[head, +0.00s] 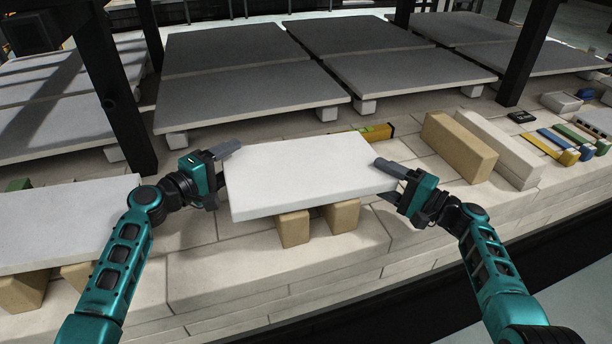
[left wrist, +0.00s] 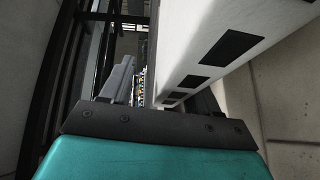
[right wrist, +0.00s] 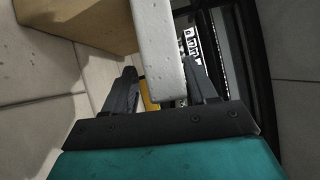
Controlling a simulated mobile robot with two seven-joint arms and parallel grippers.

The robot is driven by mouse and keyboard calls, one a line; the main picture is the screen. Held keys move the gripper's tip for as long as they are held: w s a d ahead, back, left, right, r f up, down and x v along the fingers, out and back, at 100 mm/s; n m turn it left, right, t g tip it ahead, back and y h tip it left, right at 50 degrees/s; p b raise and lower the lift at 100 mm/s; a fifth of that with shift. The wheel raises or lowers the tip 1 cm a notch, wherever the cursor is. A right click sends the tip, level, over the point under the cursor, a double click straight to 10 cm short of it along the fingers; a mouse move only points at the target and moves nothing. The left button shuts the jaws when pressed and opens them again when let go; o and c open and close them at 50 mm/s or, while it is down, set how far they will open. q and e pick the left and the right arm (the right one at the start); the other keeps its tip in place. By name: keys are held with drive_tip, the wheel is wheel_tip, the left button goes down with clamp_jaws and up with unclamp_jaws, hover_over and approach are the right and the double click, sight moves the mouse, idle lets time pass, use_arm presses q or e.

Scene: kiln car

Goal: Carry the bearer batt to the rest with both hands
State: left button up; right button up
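The bearer batt, a thick white slab (head: 305,175), lies level over two tan blocks (head: 293,229) and appears to rest on them. My left gripper (head: 220,176) is at its left end, with its fingers spread above and below the edge. In the left wrist view the batt (left wrist: 205,50) has dark rectangles along one face and lies between the fingers, with a gap to the left one. My right gripper (head: 387,181) is at the right end, fingers spread. In the right wrist view the batt's edge (right wrist: 158,45) is between the fingers, with gaps on both sides. Which blocks are the rest is unclear.
Another white slab (head: 60,222) on tan blocks is at the left. A tan block (head: 458,147) and a white block (head: 500,148) stand to the right. A yellow level (head: 378,132) lies behind the batt. Grey slabs (head: 235,90) and dark posts (head: 115,110) fill the back.

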use_arm(q)
drive_tip(key=o, duration=0.5)
drive_tip(key=shift+s+a+f, duration=0.1)
drive_tip(key=shift+a+f, duration=0.25)
drive_tip(key=shift+f, duration=0.1)
use_arm(e)
drive_tip(key=shift+a, duration=0.2)
use_arm(q)
drive_tip(key=v, duration=0.7)
drive_tip(key=shift+s+r, duration=0.4)
use_arm(e)
drive_tip(key=o, duration=0.4)
drive_tip(key=shift+o, duration=0.2)
